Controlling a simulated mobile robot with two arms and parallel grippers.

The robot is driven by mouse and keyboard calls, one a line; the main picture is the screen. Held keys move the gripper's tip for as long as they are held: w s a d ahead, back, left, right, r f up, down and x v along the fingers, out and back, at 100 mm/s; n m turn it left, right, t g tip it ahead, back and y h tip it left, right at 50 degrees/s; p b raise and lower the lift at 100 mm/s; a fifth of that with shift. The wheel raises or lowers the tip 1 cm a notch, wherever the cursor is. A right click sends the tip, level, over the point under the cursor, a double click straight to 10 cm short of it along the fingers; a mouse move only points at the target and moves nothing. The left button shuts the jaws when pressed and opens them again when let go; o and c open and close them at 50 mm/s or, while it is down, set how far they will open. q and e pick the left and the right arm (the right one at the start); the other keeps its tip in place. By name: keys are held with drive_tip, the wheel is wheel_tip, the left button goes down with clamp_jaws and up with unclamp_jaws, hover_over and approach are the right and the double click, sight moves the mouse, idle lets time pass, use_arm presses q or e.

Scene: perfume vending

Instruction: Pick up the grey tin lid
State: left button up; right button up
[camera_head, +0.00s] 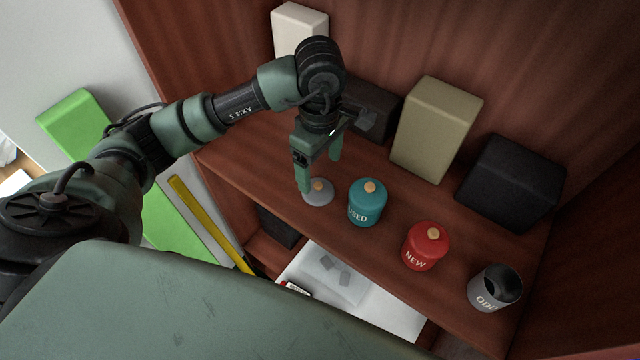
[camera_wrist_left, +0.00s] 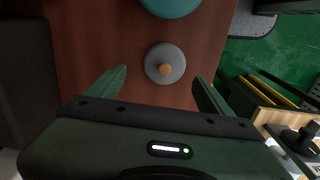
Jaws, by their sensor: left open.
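The grey tin lid (camera_head: 316,193) is a flat round disc with a tan knob, lying on the brown wooden shelf left of the teal tin. It also shows in the left wrist view (camera_wrist_left: 165,64), between and ahead of my fingertips. My left gripper (camera_head: 319,172) is open and empty, pointing down just above the lid; one finger overlaps the lid's left edge in the head view. In the left wrist view the two fingers (camera_wrist_left: 158,78) stand apart on either side. The grey tin marked ODD (camera_head: 482,291) stands open at the right end. My right gripper is not in view.
A teal tin marked USED (camera_head: 366,206) stands close to the lid, then a red tin marked NEW (camera_head: 425,249). Behind stand a beige box (camera_head: 434,128) and black boxes (camera_head: 512,182). The shelf's front edge is close to the lid.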

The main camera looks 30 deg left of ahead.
sight(318, 186)
use_arm(q)
drive_tip(key=f, duration=0.1)
drive_tip(key=f+p, duration=0.1)
drive_tip(key=f, duration=0.2)
drive_tip(key=shift+s+f+p, duration=0.25)
drive_tip(key=shift+s+p, duration=0.05)
drive_tip(key=shift+s, duration=0.1)
drive_tip(key=shift+f, duration=0.45)
drive_tip(key=c, duration=1.5)
drive_tip(key=shift+s, duration=0.15)
clamp_jaws()
drive_tip(key=shift+f, duration=0.1)
